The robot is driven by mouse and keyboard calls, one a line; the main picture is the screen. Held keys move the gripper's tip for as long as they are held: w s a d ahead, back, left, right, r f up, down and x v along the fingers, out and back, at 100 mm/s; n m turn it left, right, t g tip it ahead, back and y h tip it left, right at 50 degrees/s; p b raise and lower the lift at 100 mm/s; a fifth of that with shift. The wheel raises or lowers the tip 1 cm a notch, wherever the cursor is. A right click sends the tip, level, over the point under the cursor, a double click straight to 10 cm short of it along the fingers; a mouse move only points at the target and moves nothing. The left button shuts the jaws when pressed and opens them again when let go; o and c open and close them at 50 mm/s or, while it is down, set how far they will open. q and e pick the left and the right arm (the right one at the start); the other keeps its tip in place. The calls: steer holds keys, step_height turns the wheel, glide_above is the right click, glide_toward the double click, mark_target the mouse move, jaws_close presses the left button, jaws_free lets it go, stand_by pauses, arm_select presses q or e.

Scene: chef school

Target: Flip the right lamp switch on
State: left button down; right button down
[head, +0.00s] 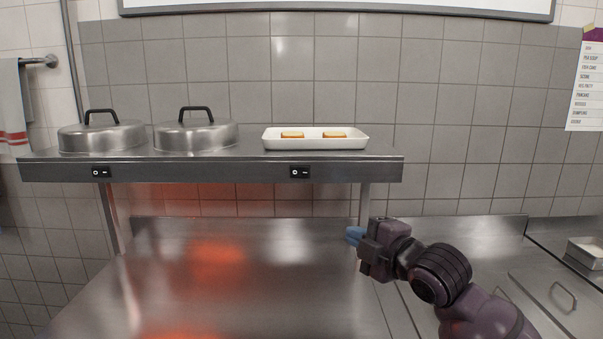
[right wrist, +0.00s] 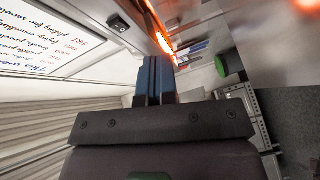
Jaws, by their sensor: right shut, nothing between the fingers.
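The right lamp switch (head: 300,172) is a small black rocker on the front edge of the steel shelf (head: 350,170), below the white tray. The left lamp switch (head: 101,172) is a like rocker at the shelf's left. My right gripper (head: 354,236) is below and to the right of the right switch, apart from it, under the shelf edge. Its blue fingers are shut and empty; they also show in the right wrist view (right wrist: 155,80). A black switch (right wrist: 118,23) shows there, up and left of the fingertips; I cannot tell which. My left gripper is out of view.
Two steel lids (head: 196,133) and a white tray (head: 315,138) with two pieces of food stand on the shelf. Orange glow reflects on the left of the steel counter (head: 280,300). A shelf post (head: 364,205) stands close to my right gripper.

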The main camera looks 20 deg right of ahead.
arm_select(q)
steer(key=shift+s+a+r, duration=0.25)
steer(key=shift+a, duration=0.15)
arm_select(e)
step_height(320, 180, up, 8)
steer(key=a+n+y, duration=0.1)
steer(key=a+n, duration=0.1)
steer(key=n, duration=0.1)
steer(key=shift+w+a+f+n+t, duration=0.15)
steer(key=shift+w+f+n+t, duration=0.05)
steer(key=shift+w+n+t, duration=0.1)
steer(key=p, duration=0.2)
glide_toward(301, 172)
steer(key=w+a, duration=0.2)
steer(key=a, duration=0.2)
steer(key=w, duration=0.1)
steer(key=w+d+p, duration=0.1)
steer(key=w, duration=0.1)
steer(key=shift+d, duration=0.2)
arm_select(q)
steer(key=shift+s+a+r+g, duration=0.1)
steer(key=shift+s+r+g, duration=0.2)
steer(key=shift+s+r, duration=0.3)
arm_select(e)
steer(key=shift+w+d, duration=0.2)
steer(key=shift+w, duration=0.3)
